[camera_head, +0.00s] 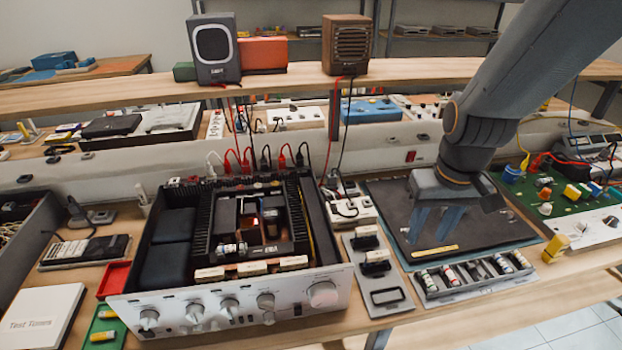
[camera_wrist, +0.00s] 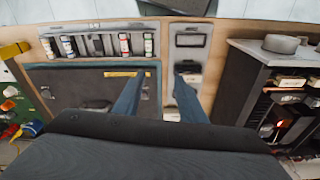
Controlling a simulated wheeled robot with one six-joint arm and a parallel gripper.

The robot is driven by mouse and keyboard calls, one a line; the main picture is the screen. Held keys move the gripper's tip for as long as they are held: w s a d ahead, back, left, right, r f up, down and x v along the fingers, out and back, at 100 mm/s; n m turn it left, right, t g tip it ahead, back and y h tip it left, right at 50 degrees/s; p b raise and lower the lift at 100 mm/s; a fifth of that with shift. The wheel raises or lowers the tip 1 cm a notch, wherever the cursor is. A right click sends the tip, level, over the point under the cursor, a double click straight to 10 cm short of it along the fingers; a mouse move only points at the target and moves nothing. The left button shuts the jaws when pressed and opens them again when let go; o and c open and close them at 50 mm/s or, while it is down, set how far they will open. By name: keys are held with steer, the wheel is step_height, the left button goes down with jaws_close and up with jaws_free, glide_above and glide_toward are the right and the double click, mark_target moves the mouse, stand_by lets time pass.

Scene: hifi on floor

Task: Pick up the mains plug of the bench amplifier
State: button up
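The bench amplifier (camera_head: 230,306) stands with its lid off, silver front with knobs towards me. Its dark side also shows at the right of the wrist view (camera_wrist: 246,82). I cannot tell for sure which piece is its mains plug. A white socket block (camera_head: 352,207) with dark plugs and leads sits just right of the amplifier. Black-and-white pieces (camera_head: 371,256) lie on a grey plate (camera_head: 388,297) in front of it. My gripper (camera_head: 430,238) hangs over the dark mat, right of these. In the wrist view its blue fingers (camera_wrist: 160,78) are apart with nothing between them.
A tray of small cylinders (camera_head: 475,278) lies in front of the mat, with a yellow strip (camera_head: 435,251) behind it. A green circuit board (camera_head: 567,199) is at the right. Red and black leads rise behind the amplifier to two speakers (camera_head: 215,48). The mat is mostly clear.

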steer(key=w+a+n, duration=0.4)
steer(key=w+n, duration=0.1)
steer(key=w, duration=0.4)
steer(key=w+a+n, duration=0.4)
steer(key=w+n, duration=0.1)
steer(key=w, duration=0.3)
steer(key=n+g+p, duration=0.1)
steer(key=n+p, duration=0.1)
steer(key=n, duration=0.8)
glide_above(332, 175)
steer(key=s, duration=0.1)
step_height(332, 175, down, 3)
steer(key=shift+d, duration=0.15)
steer(key=shift+w+f+p, duration=0.2)
steer(key=shift+f+p, duration=0.65)
steer(key=shift+f, duration=0.95)
steer(key=shift+w+f+p, duration=0.2)
steer(key=shift+f+p, duration=0.6)
steer(key=shift+f, duration=1)
jaws_close()
